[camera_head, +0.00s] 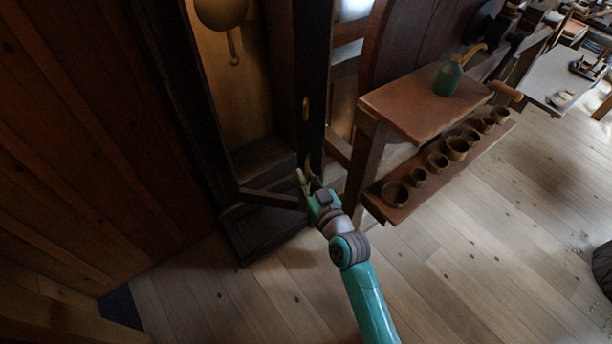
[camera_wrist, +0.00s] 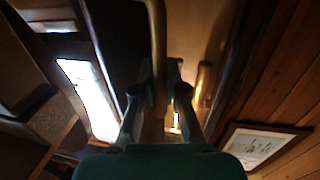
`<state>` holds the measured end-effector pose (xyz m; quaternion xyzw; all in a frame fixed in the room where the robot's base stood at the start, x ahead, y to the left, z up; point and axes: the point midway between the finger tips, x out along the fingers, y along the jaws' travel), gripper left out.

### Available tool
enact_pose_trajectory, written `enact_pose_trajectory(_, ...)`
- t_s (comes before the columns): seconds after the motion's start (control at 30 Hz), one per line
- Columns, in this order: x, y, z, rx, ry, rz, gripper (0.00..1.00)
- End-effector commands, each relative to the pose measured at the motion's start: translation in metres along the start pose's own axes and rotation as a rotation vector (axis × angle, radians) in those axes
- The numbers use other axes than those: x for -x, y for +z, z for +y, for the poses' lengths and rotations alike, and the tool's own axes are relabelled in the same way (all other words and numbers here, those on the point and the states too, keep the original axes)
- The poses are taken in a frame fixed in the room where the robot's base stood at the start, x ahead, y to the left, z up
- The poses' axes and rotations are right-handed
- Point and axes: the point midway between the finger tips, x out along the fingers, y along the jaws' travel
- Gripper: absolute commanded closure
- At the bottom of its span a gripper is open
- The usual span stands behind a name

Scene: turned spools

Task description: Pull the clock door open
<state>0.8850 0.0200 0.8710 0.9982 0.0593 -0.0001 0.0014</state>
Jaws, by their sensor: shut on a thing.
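The clock is a tall dark wooden case (camera_head: 180,75) in the head view, with a brass pendulum (camera_head: 222,12) inside at the top. Its door shows as a dark upright stile (camera_head: 312,75) on the right and a low rail (camera_head: 272,198). How far the door stands from the case is hard to tell. My gripper (camera_head: 307,180) is at the lower part of this stile. In the wrist view, my gripper (camera_wrist: 160,92) is shut on an upright brass bar handle (camera_wrist: 157,40). The fingers hide part of the bar.
A brown side table (camera_head: 425,95) with a green watering can (camera_head: 448,78) stands close right of the door. Its lower shelf (camera_head: 400,205) holds several small pots. Plank floor (camera_head: 480,270) is clear in front. In the wrist view, a framed picture (camera_wrist: 262,146) hangs on the wooden wall.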

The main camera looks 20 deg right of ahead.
Motion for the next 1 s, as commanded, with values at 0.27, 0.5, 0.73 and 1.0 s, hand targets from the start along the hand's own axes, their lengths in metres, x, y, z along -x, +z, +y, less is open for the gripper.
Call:
enact_pose_trajectory(0.27, 0.001, 0.001, 0.003, 0.002, 0.007, 0.000, 0.67)
enact_pose_trajectory(0.5, 0.001, 0.001, 0.002, 0.001, 0.003, 0.000, 0.63)
enact_pose_trajectory(0.73, 0.010, 0.002, 0.001, -0.001, 0.003, -0.002, 0.63)
enact_pose_trajectory(1.0, 0.053, 0.002, 0.002, 0.000, 0.004, -0.003, 0.63)
